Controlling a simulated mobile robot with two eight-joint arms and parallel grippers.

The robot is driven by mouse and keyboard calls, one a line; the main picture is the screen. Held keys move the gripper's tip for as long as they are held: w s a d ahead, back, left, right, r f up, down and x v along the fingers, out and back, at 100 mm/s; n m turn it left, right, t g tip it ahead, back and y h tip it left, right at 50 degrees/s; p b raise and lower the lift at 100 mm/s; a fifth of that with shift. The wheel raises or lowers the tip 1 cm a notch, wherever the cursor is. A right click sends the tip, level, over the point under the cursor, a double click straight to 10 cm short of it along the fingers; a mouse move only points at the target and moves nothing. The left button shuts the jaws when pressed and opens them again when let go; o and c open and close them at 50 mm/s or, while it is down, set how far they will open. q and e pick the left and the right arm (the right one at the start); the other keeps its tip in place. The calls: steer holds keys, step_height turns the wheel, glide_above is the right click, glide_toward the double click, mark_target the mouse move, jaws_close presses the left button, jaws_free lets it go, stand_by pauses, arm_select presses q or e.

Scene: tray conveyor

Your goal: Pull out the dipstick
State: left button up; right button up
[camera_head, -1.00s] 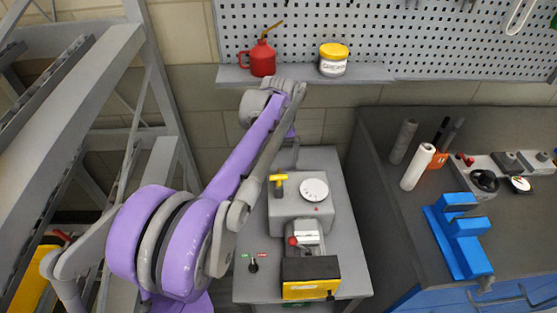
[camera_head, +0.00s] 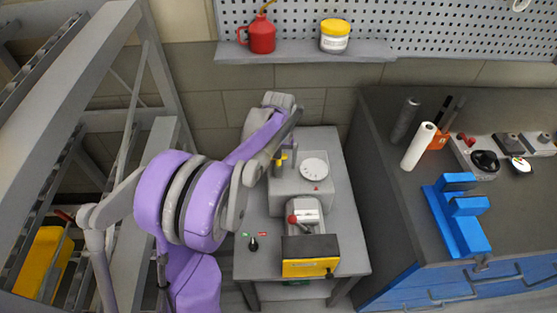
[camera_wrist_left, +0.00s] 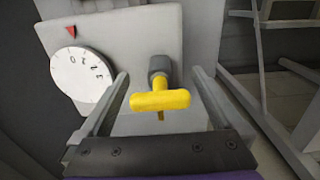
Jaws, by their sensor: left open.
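The dipstick has a yellow T-shaped handle (camera_wrist_left: 160,101) that sits in a dark grey socket on the grey machine housing (camera_wrist_left: 125,25). In the head view the handle (camera_head: 281,158) shows only in part, at the machine's left side, with my arm and gripper over it. My left gripper (camera_head: 289,148) is open there. In the left wrist view the open fingers of my left gripper (camera_wrist_left: 158,73) stand on either side of the handle, with a gap on both sides. My right gripper is not in view.
The machine has a white numbered dial (camera_head: 313,168), a red-knobbed lever (camera_head: 292,219) and a yellow-fronted box (camera_head: 310,267). It stands on a grey table (camera_head: 345,225). A shelf (camera_head: 300,57) holds a red oil can (camera_head: 262,36) and a yellow-lidded tub (camera_head: 335,37). A metal frame stands left.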

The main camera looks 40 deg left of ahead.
arm_select(q)
steer(key=shift+c, duration=0.3)
steer(key=c, duration=1.3)
steer(key=shift+r, duration=0.1)
steer(key=shift+r, duration=0.1)
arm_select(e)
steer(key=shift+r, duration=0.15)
arm_select(q)
steer(key=shift+r+p, duration=1.6)
steer(key=shift+r, duration=1.05)
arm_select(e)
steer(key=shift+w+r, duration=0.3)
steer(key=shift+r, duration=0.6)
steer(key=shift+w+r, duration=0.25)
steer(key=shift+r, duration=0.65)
arm_select(q)
steer(key=shift+r, duration=0.1)
steer(key=shift+r, duration=0.2)
steer(key=shift+r+p, duration=1)
steer(key=shift+r, duration=0.75)
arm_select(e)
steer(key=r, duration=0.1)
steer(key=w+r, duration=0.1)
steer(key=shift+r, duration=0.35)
